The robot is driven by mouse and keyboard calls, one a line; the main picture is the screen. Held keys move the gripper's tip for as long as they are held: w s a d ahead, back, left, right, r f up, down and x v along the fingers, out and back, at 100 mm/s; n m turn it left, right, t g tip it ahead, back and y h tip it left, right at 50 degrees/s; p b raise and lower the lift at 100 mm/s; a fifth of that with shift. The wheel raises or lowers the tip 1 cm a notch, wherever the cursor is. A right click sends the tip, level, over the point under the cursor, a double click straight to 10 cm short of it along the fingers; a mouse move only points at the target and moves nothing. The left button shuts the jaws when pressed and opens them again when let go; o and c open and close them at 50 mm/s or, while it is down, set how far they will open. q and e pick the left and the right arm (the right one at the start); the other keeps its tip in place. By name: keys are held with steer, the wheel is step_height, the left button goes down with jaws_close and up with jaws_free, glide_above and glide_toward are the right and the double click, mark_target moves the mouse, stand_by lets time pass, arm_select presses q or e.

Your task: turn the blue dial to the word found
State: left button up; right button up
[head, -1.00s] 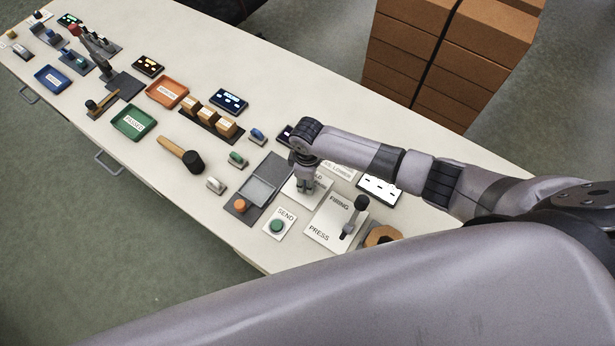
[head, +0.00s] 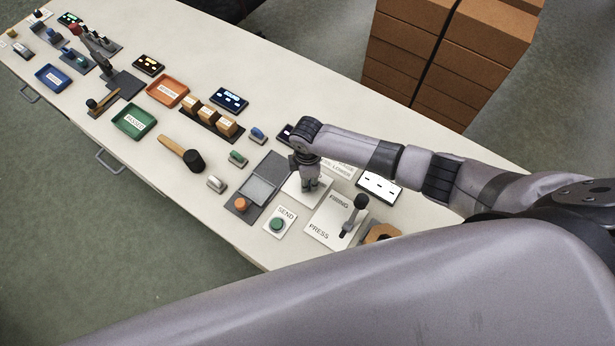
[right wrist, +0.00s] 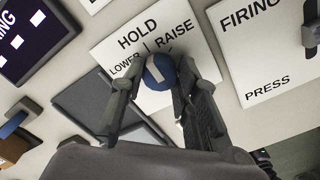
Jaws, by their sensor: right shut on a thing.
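The blue dial (right wrist: 158,74) shows in the right wrist view, on a white plate (right wrist: 112,46) printed HOLD, LOWER and RAISE. A white mark shows on the dial's face; I cannot tell exactly which word it points at. My right gripper (right wrist: 155,85) has its two fingers on either side of the dial and is shut on it. In the head view my right gripper (head: 311,187) is down at the white plate (head: 293,189), and the gripper hides the dial there. My left gripper is not in view.
A FIRING/PRESS plate with an upright lever (head: 359,205) stands right of the dial plate. A green SEND button (head: 277,224) and a grey tray panel with an orange knob (head: 241,204) are close to its left. A lit display (head: 379,188) lies behind.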

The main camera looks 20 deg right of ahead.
steer(key=o, duration=1.2)
steer(key=shift+c, duration=0.2)
step_height(320, 180, up, 12)
steer(key=shift+s, duration=0.1)
stand_by(0.3)
